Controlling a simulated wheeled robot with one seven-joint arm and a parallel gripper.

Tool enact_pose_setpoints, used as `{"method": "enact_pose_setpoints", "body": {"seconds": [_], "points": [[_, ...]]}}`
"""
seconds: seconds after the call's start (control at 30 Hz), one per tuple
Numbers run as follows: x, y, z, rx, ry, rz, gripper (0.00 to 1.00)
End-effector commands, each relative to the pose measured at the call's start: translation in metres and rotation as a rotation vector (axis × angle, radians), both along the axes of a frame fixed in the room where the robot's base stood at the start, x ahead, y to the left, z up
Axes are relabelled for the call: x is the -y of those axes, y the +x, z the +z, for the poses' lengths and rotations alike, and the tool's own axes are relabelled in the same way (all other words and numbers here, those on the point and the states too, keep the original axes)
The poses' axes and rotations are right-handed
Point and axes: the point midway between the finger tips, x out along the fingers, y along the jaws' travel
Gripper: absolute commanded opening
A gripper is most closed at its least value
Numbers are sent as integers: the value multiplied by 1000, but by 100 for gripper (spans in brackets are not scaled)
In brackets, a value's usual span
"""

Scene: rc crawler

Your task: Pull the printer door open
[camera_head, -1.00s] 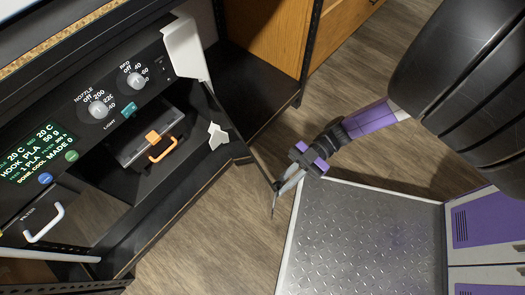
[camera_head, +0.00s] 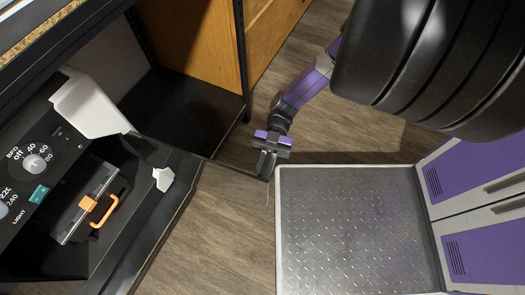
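The printer (camera_head: 66,140) is at the left, a dark cabinet with knobs, a teal button and an open front bay. A thin, mostly see-through door panel seems to stand out from its right front corner. It shows as a dark narrow edge (camera_head: 233,170) running right towards my gripper (camera_head: 265,172). My gripper points down at the outer end of that edge, touching it or very close. Its fingers look close together, but whether they grip the door's edge is too small to tell. The door's handle cannot be made out.
Inside the bay is a grey part with an orange handle (camera_head: 105,210). White brackets (camera_head: 95,103) stick out at the printer's corner. A wooden cabinet (camera_head: 200,45) stands behind. My purple base with its metal deck is at the right. Wood floor (camera_head: 225,225) lies between.

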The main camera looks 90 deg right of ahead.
Motion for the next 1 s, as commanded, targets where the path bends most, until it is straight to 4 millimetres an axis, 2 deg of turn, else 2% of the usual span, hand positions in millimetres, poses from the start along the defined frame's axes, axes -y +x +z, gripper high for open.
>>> {"method": "enact_pose_setpoints", "body": {"seconds": [0.2,0.23,0.33,0.7,0.83,1.0], "points": [[2,5,0,2,-3,-13,0],[2,5,0,2,-4,-14,13],[2,5,0,3,-4,-13,32],[4,1,-1,0,-2,-7,32],[18,-3,-1,0,-5,-8,32],[46,-11,-2,-1,-5,-9,32]]}}
